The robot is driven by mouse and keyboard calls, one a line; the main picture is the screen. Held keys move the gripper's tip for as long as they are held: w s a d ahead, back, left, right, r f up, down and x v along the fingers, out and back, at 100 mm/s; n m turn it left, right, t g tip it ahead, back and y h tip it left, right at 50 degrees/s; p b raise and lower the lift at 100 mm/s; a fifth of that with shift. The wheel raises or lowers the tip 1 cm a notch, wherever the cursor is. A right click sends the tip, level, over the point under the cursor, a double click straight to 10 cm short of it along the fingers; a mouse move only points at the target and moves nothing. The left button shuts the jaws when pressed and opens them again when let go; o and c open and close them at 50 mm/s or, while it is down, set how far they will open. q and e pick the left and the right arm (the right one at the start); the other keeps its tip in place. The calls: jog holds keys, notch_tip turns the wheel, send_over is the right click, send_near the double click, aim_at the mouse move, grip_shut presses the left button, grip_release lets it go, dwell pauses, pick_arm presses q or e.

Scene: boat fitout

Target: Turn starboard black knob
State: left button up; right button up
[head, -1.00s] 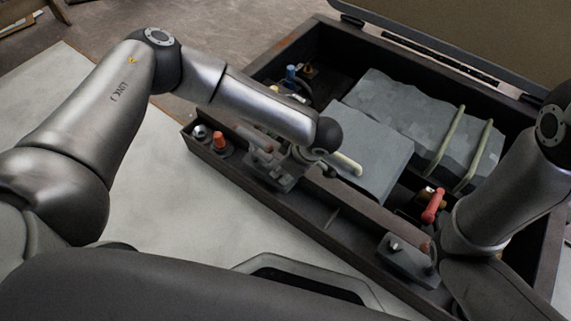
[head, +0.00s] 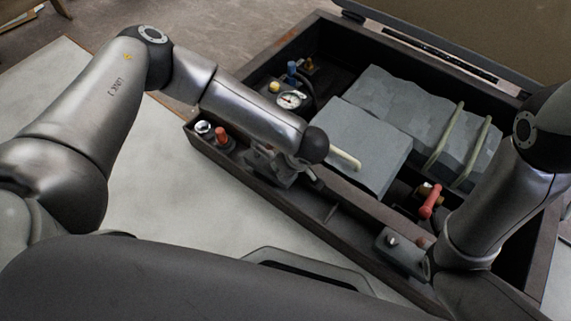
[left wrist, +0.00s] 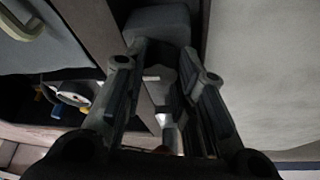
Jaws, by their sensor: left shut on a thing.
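In the head view my left gripper (head: 272,166) is low over the near edge of the dark box (head: 318,207), right of the orange knob (head: 221,134). In the left wrist view its two fingers (left wrist: 160,88) are closed in on a small dark part between them. This fits the black knob, but the fingers hide most of it, so its turn angle cannot be read.
A silver-topped knob (head: 204,128) stands beside the orange one. A gauge (head: 291,100), yellow knob (head: 274,86) and blue knob (head: 291,70) are behind my forearm. Grey blocks (head: 365,140) with pale handles fill the middle. A red lever (head: 431,202) is near my right arm.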

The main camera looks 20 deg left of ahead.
pick_arm(q)
jog(key=o, duration=1)
jog(key=v, duration=1.2)
jog(key=shift+s, duration=0.1)
